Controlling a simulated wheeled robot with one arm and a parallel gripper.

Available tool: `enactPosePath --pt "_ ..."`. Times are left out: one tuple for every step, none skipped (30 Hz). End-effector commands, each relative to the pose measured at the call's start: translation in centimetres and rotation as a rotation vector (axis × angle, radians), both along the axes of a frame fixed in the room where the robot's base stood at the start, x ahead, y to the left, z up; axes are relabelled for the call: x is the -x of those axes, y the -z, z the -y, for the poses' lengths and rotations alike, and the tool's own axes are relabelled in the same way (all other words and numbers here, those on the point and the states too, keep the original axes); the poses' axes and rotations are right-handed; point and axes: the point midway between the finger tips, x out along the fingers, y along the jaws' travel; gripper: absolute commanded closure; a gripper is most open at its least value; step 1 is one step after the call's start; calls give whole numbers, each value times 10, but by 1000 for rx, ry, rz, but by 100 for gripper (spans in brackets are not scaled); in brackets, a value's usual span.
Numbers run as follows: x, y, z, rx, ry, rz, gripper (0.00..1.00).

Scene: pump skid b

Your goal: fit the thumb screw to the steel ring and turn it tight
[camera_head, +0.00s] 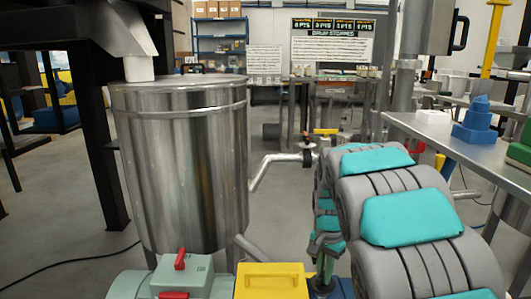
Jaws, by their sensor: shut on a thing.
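I cannot make out the thumb screw or the steel ring in this view. My grey and teal arm comes in from the lower right, and its farther links bend down near the middle of the picture.
A large steel tank (180,165) stands at left, with a bent pipe (275,168) on its right. A yellow box (271,282) and a grey-green box with red handles (183,275) fill the lower foreground. A steel bench (480,152) is at right. Floor behind is partly open.

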Motion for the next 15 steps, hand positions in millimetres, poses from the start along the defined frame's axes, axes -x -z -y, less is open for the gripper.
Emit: enactPosePath --pt "2 2 1 1 30 -8 100" --pt "2 2 1 1 49 -8 100" --pt "2 2 1 1 73 -8 100" --pt "2 2 1 2 92 -8 100" --pt "2 2 1 2 110 -8 100" --pt "2 2 1 3 132 -8 100" --pt "2 2 1 2 149 -8 100" --pt "2 2 1 2 166 -8 100" --pt "2 2 1 2 188 -8 100" --pt "2 2 1 2 204 -9 100" --pt "2 2 1 2 221 -9 100" --pt "2 2 1 2 240 -8 100" --pt "2 2 1 1 255 -9 100" --pt "2 2 1 1 268 -9 100" --pt "2 2 1 1 283 -9 100"
